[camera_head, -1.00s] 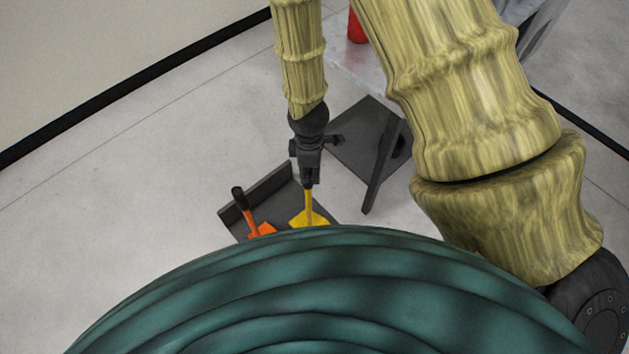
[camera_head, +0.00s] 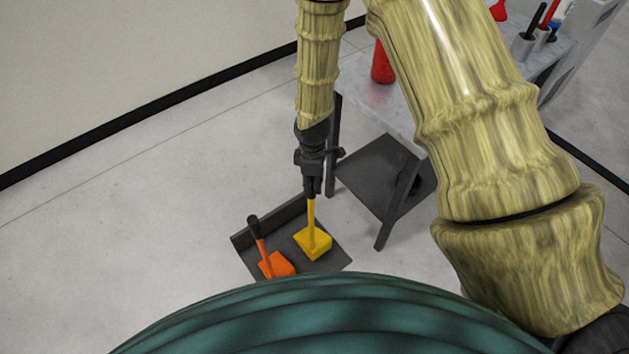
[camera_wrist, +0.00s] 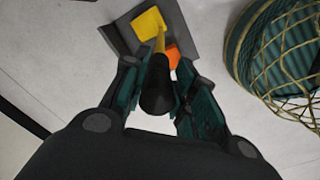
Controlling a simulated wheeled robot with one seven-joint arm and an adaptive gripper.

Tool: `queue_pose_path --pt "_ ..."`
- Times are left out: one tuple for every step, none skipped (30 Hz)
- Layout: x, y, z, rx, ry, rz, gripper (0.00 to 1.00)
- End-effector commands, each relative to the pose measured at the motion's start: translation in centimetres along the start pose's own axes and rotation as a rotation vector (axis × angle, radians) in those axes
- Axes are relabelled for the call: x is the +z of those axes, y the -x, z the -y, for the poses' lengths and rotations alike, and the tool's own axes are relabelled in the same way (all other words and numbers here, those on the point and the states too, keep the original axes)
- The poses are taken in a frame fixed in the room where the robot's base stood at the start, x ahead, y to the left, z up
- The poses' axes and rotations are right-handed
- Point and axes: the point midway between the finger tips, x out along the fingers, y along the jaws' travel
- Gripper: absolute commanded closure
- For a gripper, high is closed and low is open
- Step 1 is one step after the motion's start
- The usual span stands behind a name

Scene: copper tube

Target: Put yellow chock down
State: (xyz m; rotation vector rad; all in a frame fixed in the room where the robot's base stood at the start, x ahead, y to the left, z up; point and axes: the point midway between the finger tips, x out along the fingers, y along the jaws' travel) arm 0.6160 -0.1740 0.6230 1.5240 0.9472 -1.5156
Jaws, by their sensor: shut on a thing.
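The yellow chock (camera_head: 313,242) has a yellow block and a yellow handle with a black grip. My gripper (camera_head: 312,190) is shut on the black grip at the handle's top, with the block below it. In the head view the block is over or on the dark tray (camera_head: 245,236); I cannot tell whether it touches the tray floor. In the wrist view the black grip (camera_wrist: 157,88) is between my fingers, and the yellow block (camera_wrist: 147,24) shows beyond it against the tray. An orange chock (camera_head: 276,265) with a black grip stands in the tray, left of the yellow one.
A grey table (camera_head: 395,105) with a dark lower shelf (camera_head: 375,170) stands right of the tray. A red object (camera_head: 382,64) and a holder with tools (camera_head: 523,46) are on it. Bare floor (camera_head: 150,210) lies left of the tray.

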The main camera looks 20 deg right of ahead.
Motion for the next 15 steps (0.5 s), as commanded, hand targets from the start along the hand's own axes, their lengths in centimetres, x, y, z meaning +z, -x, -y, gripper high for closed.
queue_pose_path --pt "-0.1 -0.2 -0.1 0.002 0.0 -0.001 1.0" --pt "-0.1 -0.5 -0.1 0.002 0.0 -0.001 1.0" --pt "-0.1 -0.8 -0.1 0.002 0.0 -0.001 1.0" --pt "-0.1 -1.1 0.0 0.002 0.0 -0.001 1.0" --pt "-0.1 -1.4 0.0 0.002 0.0 -0.001 1.0" --pt "-0.1 -1.8 -0.1 0.003 0.0 -0.001 1.0" --pt "-0.1 -2.0 -0.1 0.003 0.0 -0.001 1.0" --pt "-0.1 -2.2 -0.1 0.002 0.0 -0.001 1.0" --pt "-0.1 -2.5 -0.1 0.002 0.0 0.0 1.0" --pt "-0.1 -2.6 -0.1 0.002 0.0 -0.001 1.0" --pt "-0.1 -2.7 -0.1 0.003 0.0 -0.001 1.0" --pt "-0.1 -2.8 -0.1 0.003 0.0 -0.001 1.0" --pt "-0.1 -2.8 -0.1 0.003 0.0 -0.001 1.0" --pt "-0.1 -2.8 -0.1 0.004 0.0 -0.001 1.0" --pt "-0.1 -2.8 -0.1 0.004 0.0 -0.002 1.0"
